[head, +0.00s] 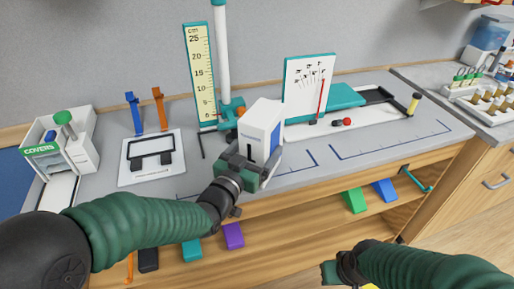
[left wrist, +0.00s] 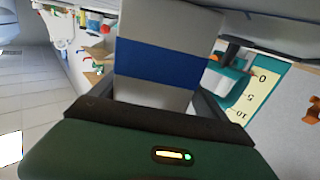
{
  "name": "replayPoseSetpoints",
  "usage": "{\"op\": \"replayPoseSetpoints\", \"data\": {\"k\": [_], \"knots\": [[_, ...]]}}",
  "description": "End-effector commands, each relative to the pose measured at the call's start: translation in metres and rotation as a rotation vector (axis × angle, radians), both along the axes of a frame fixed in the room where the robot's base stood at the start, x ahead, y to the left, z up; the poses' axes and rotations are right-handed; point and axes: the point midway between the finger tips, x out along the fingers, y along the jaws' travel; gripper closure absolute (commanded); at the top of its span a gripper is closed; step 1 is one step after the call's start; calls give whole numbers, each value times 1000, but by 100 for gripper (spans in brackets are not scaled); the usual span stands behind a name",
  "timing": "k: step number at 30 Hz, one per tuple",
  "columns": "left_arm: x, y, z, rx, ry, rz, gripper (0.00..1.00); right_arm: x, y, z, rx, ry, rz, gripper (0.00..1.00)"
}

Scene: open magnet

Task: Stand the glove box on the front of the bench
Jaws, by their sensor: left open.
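The glove box, a white box with a blue band (head: 262,122), is near the middle of the bench (head: 225,165) in the head view, close to its front edge. It looks roughly upright, and its foot is hidden behind my left gripper (head: 243,170). In the left wrist view the box (left wrist: 160,62) rises between the fingers of my left gripper (left wrist: 155,105), which is open around it. I cannot tell whether the fingers touch it. My right gripper (head: 336,272) is low at the bottom of the head view, in front of the bench, apart from everything.
A white unit labelled COVERS (head: 75,145) and a framed white plate (head: 152,160) are at left. Blue corner lines (head: 390,145) mark bare bench at right. Coloured wedges (head: 355,200) lie on the shelf below.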

Motion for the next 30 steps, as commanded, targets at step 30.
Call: {"op": "replayPoseSetpoints", "data": {"k": [30], "knots": [[-107, 54, 0, 0, 0, 0, 15, 0, 0, -73, 0, 0, 0, 100]]}}
